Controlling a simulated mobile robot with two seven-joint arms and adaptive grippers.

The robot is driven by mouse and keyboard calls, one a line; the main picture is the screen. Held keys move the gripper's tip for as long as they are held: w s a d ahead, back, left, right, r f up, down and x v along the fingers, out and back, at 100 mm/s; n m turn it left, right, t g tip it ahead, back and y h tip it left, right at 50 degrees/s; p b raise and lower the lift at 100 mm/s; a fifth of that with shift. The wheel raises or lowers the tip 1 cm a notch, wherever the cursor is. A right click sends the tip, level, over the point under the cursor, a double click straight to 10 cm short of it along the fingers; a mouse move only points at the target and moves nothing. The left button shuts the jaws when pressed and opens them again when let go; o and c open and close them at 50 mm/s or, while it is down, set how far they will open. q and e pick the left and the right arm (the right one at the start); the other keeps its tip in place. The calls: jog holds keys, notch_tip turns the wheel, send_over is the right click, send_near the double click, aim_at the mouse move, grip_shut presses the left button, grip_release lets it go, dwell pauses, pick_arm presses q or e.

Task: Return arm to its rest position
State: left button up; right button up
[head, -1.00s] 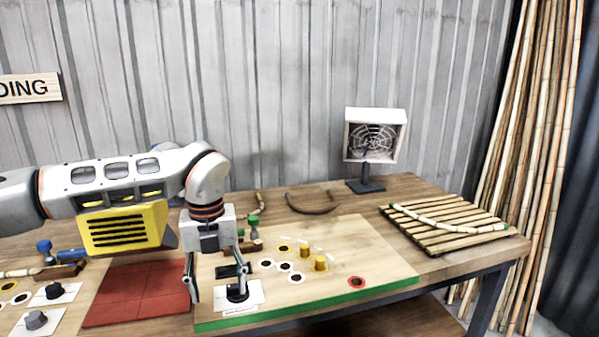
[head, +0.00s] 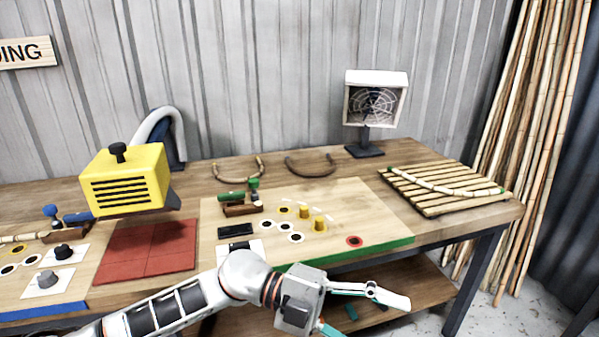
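My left arm comes in from the bottom left, low in front of the workbench (head: 405,180). Its gripper (head: 366,316) points right, below the front edge of the wooden board (head: 365,208). The white-tipped fingers are spread apart with nothing between them. The lower finger is partly cut off by the picture's bottom edge. My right gripper is not in view.
A yellow vented box (head: 125,180) stands left, beside a red tiled mat (head: 145,252). Bent rattan pieces (head: 310,165) lie behind the board. A fan (head: 375,103) and slatted rack (head: 440,192) are at the right. A lower shelf (head: 425,285) lies behind the gripper.

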pick_arm(q)
jog(key=w+a+r+n+t+h, duration=0.2)
jog(key=w+n+t+h, duration=0.4)
jog(key=n+t, duration=0.4)
jog(key=w+a+f+n+t+y, duration=0.6)
jog(key=a+f+n+t+y, duration=0.2)
jog(key=a+f+n+t, duration=0.4)
jog(key=s+a+f+n+y, duration=0.3)
jog(key=a+f+n+y, duration=0.35)
jog(key=a+f, duration=0.4)
jog(key=s+a+f+n+g+y, duration=0.1)
jog(key=s+a+f+g+y, duration=0.1)
jog(key=s+a+f, duration=0.2)
jog(key=s+a+f+n+g+y, duration=0.1)
jog(key=s+a+f+g+y, duration=0.2)
jog(key=s+a+f, duration=0.2)
jog(key=s+f, duration=0.3)
jog(key=f, duration=0.3)
jog(key=shift+s+f, duration=0.15)
jog(key=shift+s, duration=0.2)
jog(key=shift+n, duration=0.25)
